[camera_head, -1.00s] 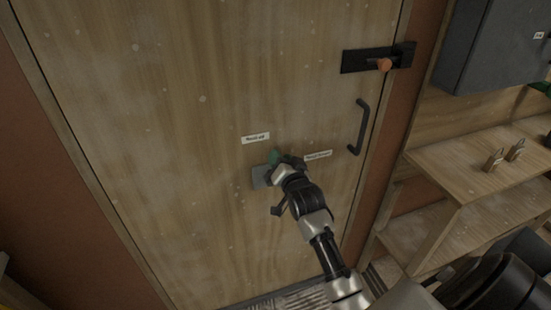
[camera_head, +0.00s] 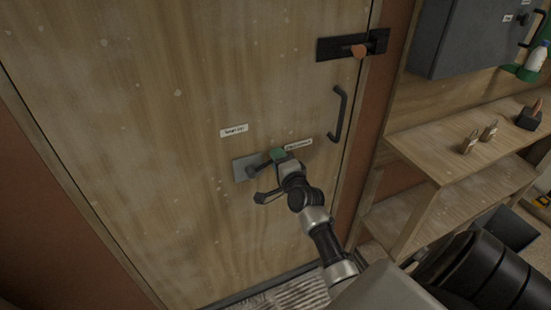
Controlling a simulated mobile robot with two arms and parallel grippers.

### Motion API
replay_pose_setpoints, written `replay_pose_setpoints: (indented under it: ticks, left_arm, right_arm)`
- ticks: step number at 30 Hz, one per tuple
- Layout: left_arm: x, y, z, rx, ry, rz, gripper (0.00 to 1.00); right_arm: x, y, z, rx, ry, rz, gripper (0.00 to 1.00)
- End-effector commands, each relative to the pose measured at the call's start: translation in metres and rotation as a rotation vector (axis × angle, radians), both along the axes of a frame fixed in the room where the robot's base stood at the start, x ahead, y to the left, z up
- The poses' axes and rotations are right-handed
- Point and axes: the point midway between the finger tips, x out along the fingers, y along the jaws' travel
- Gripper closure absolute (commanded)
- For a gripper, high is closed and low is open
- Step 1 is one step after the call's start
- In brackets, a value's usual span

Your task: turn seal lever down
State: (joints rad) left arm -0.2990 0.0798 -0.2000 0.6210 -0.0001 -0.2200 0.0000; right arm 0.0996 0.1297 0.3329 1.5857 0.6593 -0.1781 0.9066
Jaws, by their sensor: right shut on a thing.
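The seal lever is a short dark handle with a green grip (camera_head: 278,154), on a grey plate (camera_head: 239,170) fixed to the wooden door. It points right and slightly up from the plate, towards the right-hand of two small white labels. My right gripper (camera_head: 276,166) is at the lever's green end and shut on it. The gripper hides part of the handle. My left gripper is out of view.
The door has a black pull handle (camera_head: 340,114) and a black bolt with an orange knob (camera_head: 359,51). To the right, a wooden shelf (camera_head: 428,150) holds two brass padlocks. A grey cabinet (camera_head: 462,38) hangs above it.

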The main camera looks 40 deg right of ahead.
Motion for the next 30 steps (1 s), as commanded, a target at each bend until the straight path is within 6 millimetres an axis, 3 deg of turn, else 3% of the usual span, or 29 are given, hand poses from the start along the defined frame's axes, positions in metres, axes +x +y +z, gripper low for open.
replay_pose_setpoints:
  ticks: [9,24,25,29,30]
  left_arm:
    - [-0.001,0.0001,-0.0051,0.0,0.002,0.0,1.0]
    - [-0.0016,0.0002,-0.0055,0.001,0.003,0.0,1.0]
    - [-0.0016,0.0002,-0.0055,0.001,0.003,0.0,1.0]
    - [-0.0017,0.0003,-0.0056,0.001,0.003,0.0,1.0]
    - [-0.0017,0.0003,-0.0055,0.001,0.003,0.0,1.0]
  right_arm:
    - [-0.0007,-0.0032,-0.0087,0.099,-0.024,-0.001,1.0]
    - [-0.0008,-0.003,-0.0103,0.118,-0.026,0.0,1.0]
    - [-0.0008,-0.003,-0.0103,0.118,-0.026,0.0,0.62]
    - [-0.0008,-0.0029,-0.0103,0.117,-0.026,0.0,0.42]
    - [-0.0008,-0.0029,-0.0103,0.117,-0.026,0.0,0.41]
